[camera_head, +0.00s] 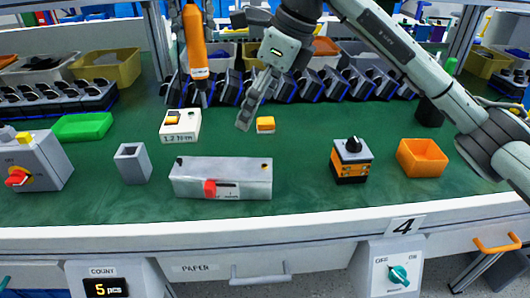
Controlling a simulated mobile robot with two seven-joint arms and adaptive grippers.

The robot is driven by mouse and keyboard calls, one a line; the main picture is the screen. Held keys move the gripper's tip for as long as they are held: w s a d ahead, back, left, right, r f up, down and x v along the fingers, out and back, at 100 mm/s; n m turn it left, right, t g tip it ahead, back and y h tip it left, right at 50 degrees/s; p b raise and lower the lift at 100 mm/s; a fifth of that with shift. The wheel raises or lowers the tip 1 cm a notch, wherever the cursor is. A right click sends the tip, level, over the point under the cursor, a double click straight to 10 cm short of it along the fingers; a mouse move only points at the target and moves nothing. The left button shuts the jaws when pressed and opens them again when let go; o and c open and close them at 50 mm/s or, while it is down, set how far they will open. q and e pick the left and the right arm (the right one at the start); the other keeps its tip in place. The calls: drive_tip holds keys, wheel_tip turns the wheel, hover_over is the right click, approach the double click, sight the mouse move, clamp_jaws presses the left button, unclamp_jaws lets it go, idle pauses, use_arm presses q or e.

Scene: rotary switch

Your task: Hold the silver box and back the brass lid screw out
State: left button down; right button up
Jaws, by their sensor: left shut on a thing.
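The long silver box (220,172) lies on the green bench mat near its front edge. An orange driver (195,45) hangs upright left of this gripper.
A small orange-topped block (265,125) sits near the fingertips. A grey cup (132,164) and a red-knob switch box (36,165) stand left. A black-knob switch (351,160) and an orange bin (422,158) stand right. Several dark holders line the back.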

sight(270, 168)
use_arm(q)
drive_tip(key=shift+d+r, duration=0.1)
use_arm(e)
drive_tip(key=shift+d, duration=0.1)
